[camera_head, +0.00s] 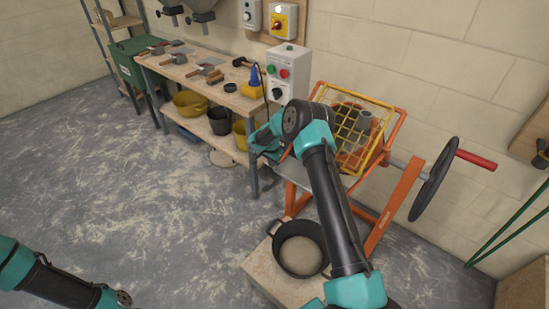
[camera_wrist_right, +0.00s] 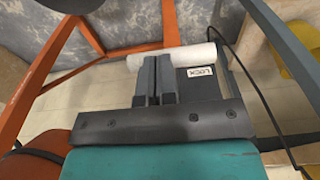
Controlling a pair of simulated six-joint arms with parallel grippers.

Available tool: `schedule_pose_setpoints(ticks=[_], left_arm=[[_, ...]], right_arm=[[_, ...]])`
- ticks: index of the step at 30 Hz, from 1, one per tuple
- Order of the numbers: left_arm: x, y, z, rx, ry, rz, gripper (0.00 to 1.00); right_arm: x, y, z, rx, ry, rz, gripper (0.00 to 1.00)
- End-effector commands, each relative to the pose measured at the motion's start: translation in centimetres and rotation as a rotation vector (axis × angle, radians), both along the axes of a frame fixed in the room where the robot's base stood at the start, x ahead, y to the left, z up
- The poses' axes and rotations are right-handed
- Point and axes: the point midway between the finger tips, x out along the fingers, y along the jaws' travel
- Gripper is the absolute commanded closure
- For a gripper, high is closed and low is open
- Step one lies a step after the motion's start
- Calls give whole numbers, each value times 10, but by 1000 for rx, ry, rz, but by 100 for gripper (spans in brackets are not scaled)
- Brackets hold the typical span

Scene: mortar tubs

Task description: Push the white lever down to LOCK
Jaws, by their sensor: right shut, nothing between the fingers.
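The white lever (camera_wrist_right: 203,52) is a pale round bar lying across the upper middle of the right wrist view. Beside it, a dark grey housing carries a small white LOCK label (camera_wrist_right: 200,72). My right gripper (camera_wrist_right: 155,62) is shut and empty. Its fingertips overlap the lever in the picture; I cannot tell whether they touch it. In the head view my right wrist is beside the orange mixer frame (camera_head: 392,212), and the lever is hidden there. Only part of my left arm shows, at the lower left, without its gripper.
A yellow grid guard (camera_head: 352,128) and a black wheel with a red handle (camera_head: 433,180) are on the mixer. A black tub (camera_head: 300,248) stands below it. A workbench (camera_head: 222,97) with tools and a grey control box (camera_head: 289,70) is behind. The floor at left is clear.

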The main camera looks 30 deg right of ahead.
Motion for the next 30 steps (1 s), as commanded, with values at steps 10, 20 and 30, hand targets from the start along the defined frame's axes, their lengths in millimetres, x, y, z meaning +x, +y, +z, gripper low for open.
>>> schedule_pose_setpoints(ticks=[10,20,30], left_arm=[[0,0,0,0,0,0,50],[0,0,0,0,0,0,50],[0,0,0,0,0,0,50]], right_arm=[[-4,11,-47,1,1,1,100],[-3,8,-85,1,0,-1,100],[-1,3,-103,0,0,-2,100]])
